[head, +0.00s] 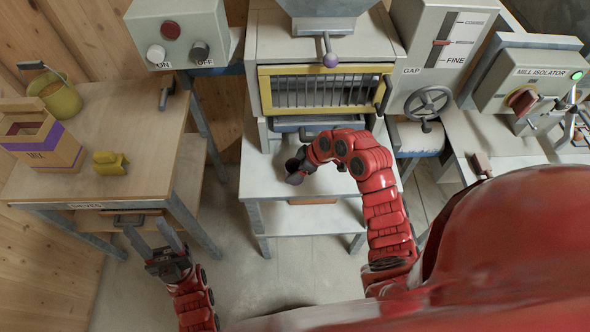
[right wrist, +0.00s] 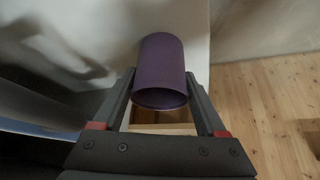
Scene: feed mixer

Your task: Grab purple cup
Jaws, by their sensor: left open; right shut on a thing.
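The purple cup (right wrist: 162,65) shows in the right wrist view between the two fingers of my right gripper (right wrist: 160,78). The gripper is shut on it, with a finger along each side. The cup is tilted in this view, with its open rim toward the camera. In the head view my right gripper (head: 297,170) is over the left part of the white table under the mixer; the cup is small and mostly hidden there. My left gripper (head: 154,238) is open and empty, in front of the drawer of the wooden table on the left.
The wooden table (head: 130,135) holds a box (head: 62,160), a yellow can (head: 62,98) and a small yellow object (head: 111,162). The machine with a yellow-framed grille (head: 320,70) stands behind the white table (head: 325,187). A handwheel (head: 428,102) is at right. Floor shows between the tables.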

